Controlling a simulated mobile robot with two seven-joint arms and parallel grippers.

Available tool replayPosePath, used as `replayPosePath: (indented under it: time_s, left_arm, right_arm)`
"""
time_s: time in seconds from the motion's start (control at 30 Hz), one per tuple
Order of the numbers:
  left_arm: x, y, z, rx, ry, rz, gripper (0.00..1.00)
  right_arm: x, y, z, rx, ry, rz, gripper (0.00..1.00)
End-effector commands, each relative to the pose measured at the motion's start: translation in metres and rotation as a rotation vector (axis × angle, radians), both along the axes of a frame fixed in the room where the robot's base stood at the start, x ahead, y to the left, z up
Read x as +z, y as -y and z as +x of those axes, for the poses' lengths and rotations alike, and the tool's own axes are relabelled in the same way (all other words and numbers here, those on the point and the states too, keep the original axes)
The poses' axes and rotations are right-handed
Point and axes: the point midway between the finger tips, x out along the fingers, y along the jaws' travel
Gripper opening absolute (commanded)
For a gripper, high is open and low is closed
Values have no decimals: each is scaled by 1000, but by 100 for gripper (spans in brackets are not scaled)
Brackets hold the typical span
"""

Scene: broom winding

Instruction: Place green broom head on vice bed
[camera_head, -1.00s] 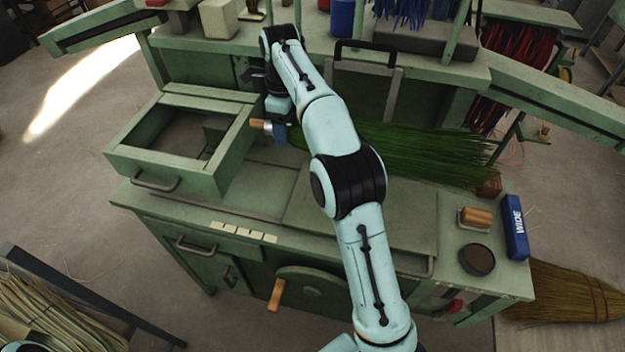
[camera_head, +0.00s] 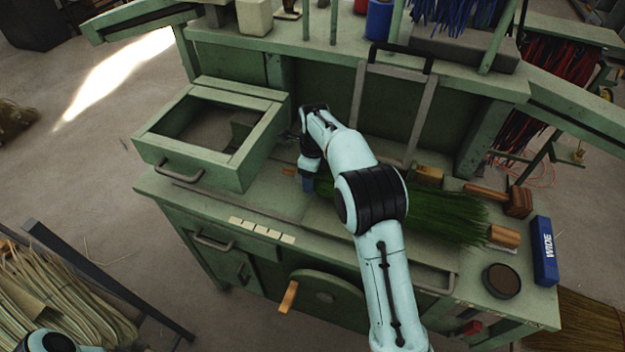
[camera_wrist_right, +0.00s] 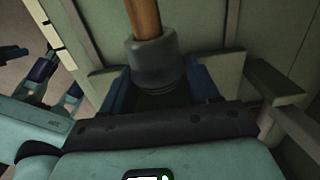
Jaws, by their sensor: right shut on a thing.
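The green broom head (camera_head: 445,212) lies lengthwise across the workbench top, its bristles spreading to the right. My right gripper (camera_head: 307,183) is shut on the broom's narrow left end. In the right wrist view a wooden stub (camera_wrist_right: 145,18) with a grey collar (camera_wrist_right: 152,65) sits between the fingers. The flat vice bed (camera_head: 322,228) is under and in front of the broom, partly hidden by my right arm. I cannot tell whether the broom touches it. My left gripper (camera_wrist_right: 58,82) shows only in the right wrist view, its blue fingertips apart and empty.
A grey clamp frame with a black handle (camera_head: 400,58) stands raised behind the broom. An open drawer box (camera_head: 215,130) is at left. A wooden mallet (camera_head: 515,200), wooden block (camera_head: 503,236), round tin (camera_head: 501,281) and blue box (camera_head: 544,250) crowd the bench's right end.

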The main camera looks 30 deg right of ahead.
Motion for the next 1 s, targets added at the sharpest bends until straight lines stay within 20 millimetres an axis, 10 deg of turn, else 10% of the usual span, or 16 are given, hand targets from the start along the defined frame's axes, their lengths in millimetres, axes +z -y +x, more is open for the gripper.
replayPosePath:
  time_s: [0.3, 0.33, 0.4, 0.77, 1.0]
  left_arm:
    - [-2, 0, -2, 0, -2, 0, 43]
    - [-2, 0, -2, 0, -2, 0, 43]
    - [-2, 0, -2, 0, -2, 0, 43]
    - [-1, 0, -1, 0, -1, 0, 43]
    - [8, 0, 8, 0, 9, 0, 43]
  right_arm:
    - [-9, 0, 1, 0, 4, 0, 18]
    - [-9, 0, 1, 0, 3, 1, 63]
    - [-9, 0, 0, 0, 3, 1, 85]
    - [-5, 0, 1, 0, 3, 0, 85]
    - [36, 1, 2, -1, 8, -1, 85]
